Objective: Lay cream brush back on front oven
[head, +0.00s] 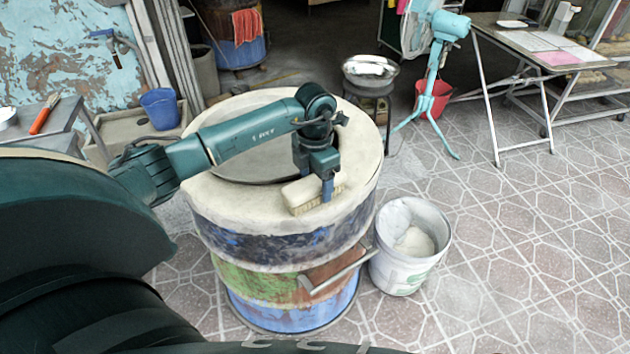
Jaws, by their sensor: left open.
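The front oven (270,215) is a barrel with a broad cream-coloured rim and painted bands in dark blue, green and light blue. The cream brush (304,191) is a pale block with bristles underneath, and it rests on the front right part of the rim. My left gripper (325,188) points down at the brush, with one finger showing at its right end. The gripper is open; the other finger is hidden or hard to make out. Whether the fingers touch the brush cannot be told. My right gripper is not in view.
A white bucket (383,270) with pale contents stands right of the oven. A blue bucket (160,108) is at left. The tiled floor at right is clear.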

